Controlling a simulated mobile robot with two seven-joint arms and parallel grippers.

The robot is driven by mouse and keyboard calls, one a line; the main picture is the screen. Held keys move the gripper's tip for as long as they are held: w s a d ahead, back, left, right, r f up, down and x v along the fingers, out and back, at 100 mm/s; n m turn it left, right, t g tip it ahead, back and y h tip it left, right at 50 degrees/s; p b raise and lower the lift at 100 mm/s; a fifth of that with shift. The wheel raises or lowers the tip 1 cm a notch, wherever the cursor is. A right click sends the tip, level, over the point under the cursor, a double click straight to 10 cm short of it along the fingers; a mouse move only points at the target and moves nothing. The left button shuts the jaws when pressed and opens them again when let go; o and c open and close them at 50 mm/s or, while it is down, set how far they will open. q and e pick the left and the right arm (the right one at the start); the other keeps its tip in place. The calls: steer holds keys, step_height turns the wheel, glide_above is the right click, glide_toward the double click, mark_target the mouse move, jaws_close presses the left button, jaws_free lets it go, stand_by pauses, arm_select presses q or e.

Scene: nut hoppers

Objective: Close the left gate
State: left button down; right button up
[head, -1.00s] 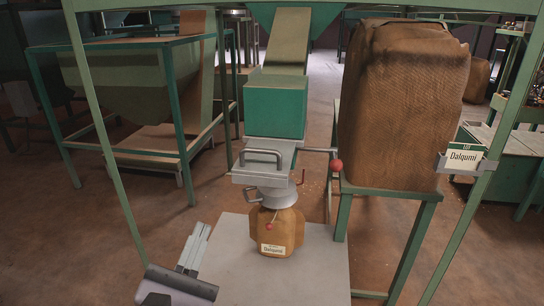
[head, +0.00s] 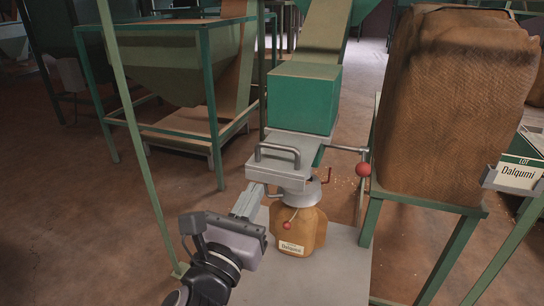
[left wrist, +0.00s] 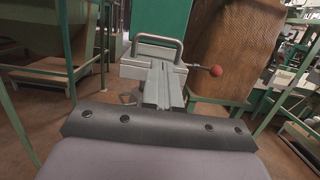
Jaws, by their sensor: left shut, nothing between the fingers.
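The gate in front of me is a flat grey slide plate (head: 280,173) with a bent grey bar handle (head: 277,153), under a green chute box (head: 304,98). The handle also shows in the left wrist view (left wrist: 157,42). My left gripper (head: 252,190) is shut and empty, its fingertips just below and left of the plate's near edge in the head view. In the left wrist view the shut fingers (left wrist: 162,88) point toward the plate, below the handle. I cannot tell whether they touch it. My right gripper is not in view.
Below the spout a brown bag (head: 302,228) labelled Dalqumi stands on a grey platform (head: 335,270). A red-knobbed lever (head: 363,169) sticks out at the right. A large brown sack (head: 455,110) rests on a green stand. Green frame posts (head: 135,135) rise nearby.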

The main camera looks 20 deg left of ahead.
mark_target(277, 149)
arm_select(q)
steer(key=w, duration=0.3)
steer(key=w+r, duration=0.1)
steer(key=w, duration=0.2)
steer(key=w+r, duration=0.1)
steer(key=w, duration=0.2)
steer(key=shift+w+d+p, duration=0.15)
steer(key=shift+w+p, duration=0.05)
steer(key=shift+p, duration=0.15)
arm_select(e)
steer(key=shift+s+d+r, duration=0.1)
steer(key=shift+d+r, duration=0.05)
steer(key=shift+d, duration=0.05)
arm_select(q)
steer(key=shift+w, duration=0.1)
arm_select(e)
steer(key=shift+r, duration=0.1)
